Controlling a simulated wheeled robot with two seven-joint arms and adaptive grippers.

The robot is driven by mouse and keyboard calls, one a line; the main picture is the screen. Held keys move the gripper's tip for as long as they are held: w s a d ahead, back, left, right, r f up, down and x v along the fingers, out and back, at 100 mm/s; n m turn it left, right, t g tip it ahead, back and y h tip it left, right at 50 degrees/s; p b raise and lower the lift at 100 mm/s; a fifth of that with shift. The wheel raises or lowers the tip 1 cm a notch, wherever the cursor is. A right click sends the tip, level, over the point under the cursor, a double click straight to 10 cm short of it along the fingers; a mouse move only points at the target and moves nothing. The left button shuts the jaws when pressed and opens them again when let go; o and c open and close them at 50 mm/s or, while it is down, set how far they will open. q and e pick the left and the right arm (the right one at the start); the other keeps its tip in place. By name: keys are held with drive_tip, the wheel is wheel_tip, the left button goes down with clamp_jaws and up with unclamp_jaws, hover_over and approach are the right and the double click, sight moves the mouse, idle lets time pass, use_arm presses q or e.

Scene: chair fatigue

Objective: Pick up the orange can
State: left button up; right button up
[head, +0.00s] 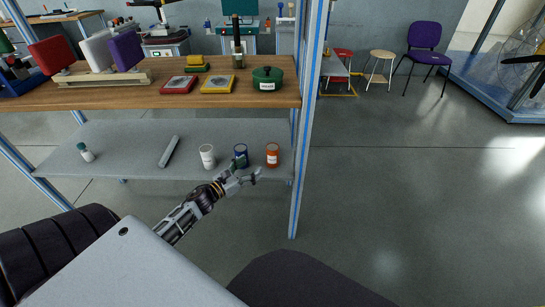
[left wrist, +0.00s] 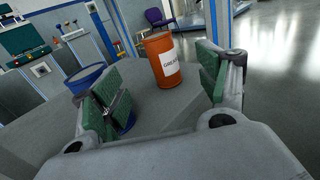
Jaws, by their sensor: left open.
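The orange can (head: 272,156) stands upright near the right end of the grey lower shelf (head: 125,142). My left gripper (head: 246,178) is at the front of the shelf, just left of and in front of the can. In the left wrist view the orange can (left wrist: 162,60), with a white label, stands upright beyond the open fingers (left wrist: 160,92), roughly between them and not touched. A blue can (head: 240,152) stands left of the orange one. In the left wrist view the blue can (left wrist: 86,78) is partly hidden by the left finger. My right gripper is not in view.
A white can (head: 207,156), a grey cylinder (head: 169,151) and a small white bottle (head: 87,153) are on the same shelf. A blue-edged post (head: 304,130) rises close right of the orange can. The wooden shelf (head: 130,98) above holds a green pot (head: 267,78).

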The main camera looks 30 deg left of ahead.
sight(268, 154)
use_arm(q)
drive_tip(key=shift+b+x, duration=0.5)
drive_tip(key=shift+x, duration=3.15)
drive_tip(key=shift+w, duration=0.2)
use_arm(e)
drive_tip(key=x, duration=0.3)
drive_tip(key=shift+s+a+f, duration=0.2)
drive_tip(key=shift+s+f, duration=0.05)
use_arm(q)
drive_tip(key=shift+w+d+b, duration=0.1)
drive_tip(key=shift+w+b, duration=0.2)
drive_tip(key=shift+w, duration=0.1)
drive_tip(key=shift+x, duration=0.9)
drive_tip(key=shift+b+x, duration=0.4)
drive_tip(key=shift+x, duration=0.7)
drive_tip(key=shift+w, duration=0.35)
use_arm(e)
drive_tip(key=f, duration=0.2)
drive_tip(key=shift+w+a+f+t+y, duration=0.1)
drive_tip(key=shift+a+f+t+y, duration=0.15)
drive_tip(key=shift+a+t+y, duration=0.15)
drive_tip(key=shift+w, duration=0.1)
